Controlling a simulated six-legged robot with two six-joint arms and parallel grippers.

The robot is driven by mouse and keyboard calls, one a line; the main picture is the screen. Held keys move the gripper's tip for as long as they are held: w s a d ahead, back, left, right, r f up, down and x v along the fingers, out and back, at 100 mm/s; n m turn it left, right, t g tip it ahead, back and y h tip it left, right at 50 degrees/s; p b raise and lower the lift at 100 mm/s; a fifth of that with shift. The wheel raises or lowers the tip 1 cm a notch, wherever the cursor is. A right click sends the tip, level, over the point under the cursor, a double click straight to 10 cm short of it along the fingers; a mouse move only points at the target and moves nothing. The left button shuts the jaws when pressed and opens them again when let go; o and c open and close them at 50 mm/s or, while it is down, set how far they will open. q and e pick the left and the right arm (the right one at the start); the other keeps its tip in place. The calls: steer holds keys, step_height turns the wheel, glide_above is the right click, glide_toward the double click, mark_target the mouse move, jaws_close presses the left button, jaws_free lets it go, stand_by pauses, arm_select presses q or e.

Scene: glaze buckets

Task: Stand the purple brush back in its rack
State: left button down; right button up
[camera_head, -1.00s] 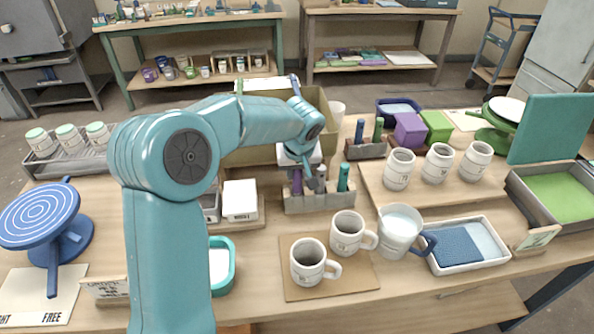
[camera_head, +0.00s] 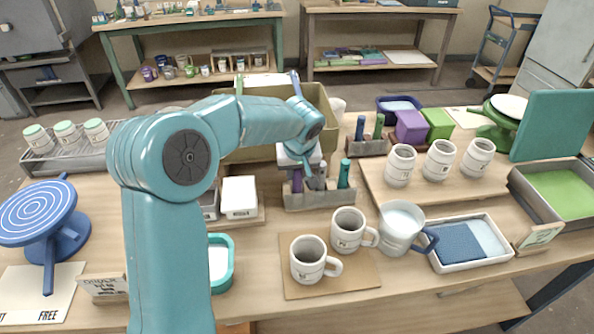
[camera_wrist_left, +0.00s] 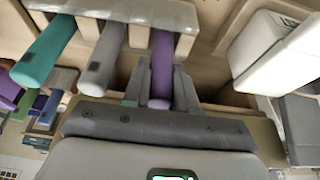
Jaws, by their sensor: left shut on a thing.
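The purple brush (camera_head: 297,183) stands upright at the left end of a grey rack (camera_head: 322,201) in the middle of the table. Its lower end meets the rack's top; how deep it sits is hidden. My left gripper (camera_wrist_left: 161,88) is shut on the brush's upper part, one finger on each side, and the purple brush also shows in the left wrist view (camera_wrist_left: 162,52). A grey brush (camera_head: 318,178) and a teal brush (camera_head: 344,174) stand in the same rack (camera_wrist_left: 120,10), to the right of it in the head view. My right gripper is out of view.
A white box (camera_head: 239,197) stands just left of the rack, and an olive bin (camera_head: 262,150) is behind it. Two mugs (camera_head: 310,258) stand on a board in front. Another rack with brushes (camera_head: 367,146) stands behind to the right.

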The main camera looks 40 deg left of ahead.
arm_select(q)
steer(key=shift+f+b, duration=0.15)
steer(key=shift+b, duration=0.2)
stand_by(0.3)
steer(key=shift+c, duration=2.1)
jaws_free()
steer(key=shift+r+p, duration=2.4)
steer(key=shift+r, duration=1.15)
steer(key=shift+f, duration=0.1)
